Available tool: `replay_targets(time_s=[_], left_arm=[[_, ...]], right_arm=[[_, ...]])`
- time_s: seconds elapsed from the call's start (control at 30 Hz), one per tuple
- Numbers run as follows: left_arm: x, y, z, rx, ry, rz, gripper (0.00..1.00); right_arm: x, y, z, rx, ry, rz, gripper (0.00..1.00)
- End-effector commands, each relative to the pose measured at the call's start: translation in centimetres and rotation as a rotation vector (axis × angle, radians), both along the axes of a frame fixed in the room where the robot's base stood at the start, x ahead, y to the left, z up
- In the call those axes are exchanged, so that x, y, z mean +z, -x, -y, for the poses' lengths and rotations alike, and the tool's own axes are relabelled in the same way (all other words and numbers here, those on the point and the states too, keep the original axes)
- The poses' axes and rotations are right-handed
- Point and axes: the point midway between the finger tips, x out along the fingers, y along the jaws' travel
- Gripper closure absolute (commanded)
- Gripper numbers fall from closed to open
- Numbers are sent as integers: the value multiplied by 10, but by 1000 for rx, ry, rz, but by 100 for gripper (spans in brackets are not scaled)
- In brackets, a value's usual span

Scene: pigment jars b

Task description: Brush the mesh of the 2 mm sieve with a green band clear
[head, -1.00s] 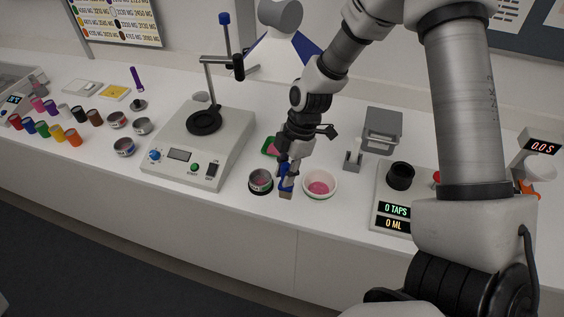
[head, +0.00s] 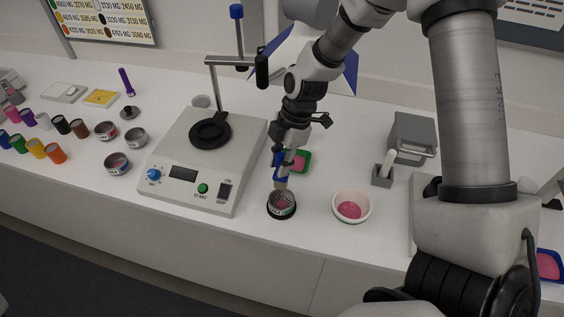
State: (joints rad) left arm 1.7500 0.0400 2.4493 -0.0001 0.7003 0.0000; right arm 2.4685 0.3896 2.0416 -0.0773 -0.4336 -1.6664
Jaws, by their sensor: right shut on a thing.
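The sieve (head: 282,208) sits at the bench front on a black ring, its mesh facing up with pink on it. I cannot make out a green band on it. My right gripper (head: 283,168) is shut on a brush with a blue part and tan bristles (head: 281,185). The brush points down, its tip at the far part of the sieve's rim or mesh; I cannot tell whether it touches. My left gripper is out of view.
A white bowl (head: 341,211) with pink powder stands right of the sieve. A green-edged tray (head: 307,168) lies behind the gripper. The shaker machine (head: 170,195) is to the left, beside several small sieves and coloured jars. A grey holder (head: 381,180) stands behind the bowl.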

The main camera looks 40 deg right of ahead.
Motion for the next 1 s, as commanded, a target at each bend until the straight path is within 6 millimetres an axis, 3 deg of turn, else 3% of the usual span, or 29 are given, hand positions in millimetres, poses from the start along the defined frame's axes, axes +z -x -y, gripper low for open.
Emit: replay_targets(time_s=[0.63, 1.0], left_arm=[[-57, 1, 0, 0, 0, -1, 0], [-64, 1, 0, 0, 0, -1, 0]], right_arm=[[-65, 1, 0, 1, 0, 0, 100], [-74, 1, 0, 0, 0, 0, 100]])
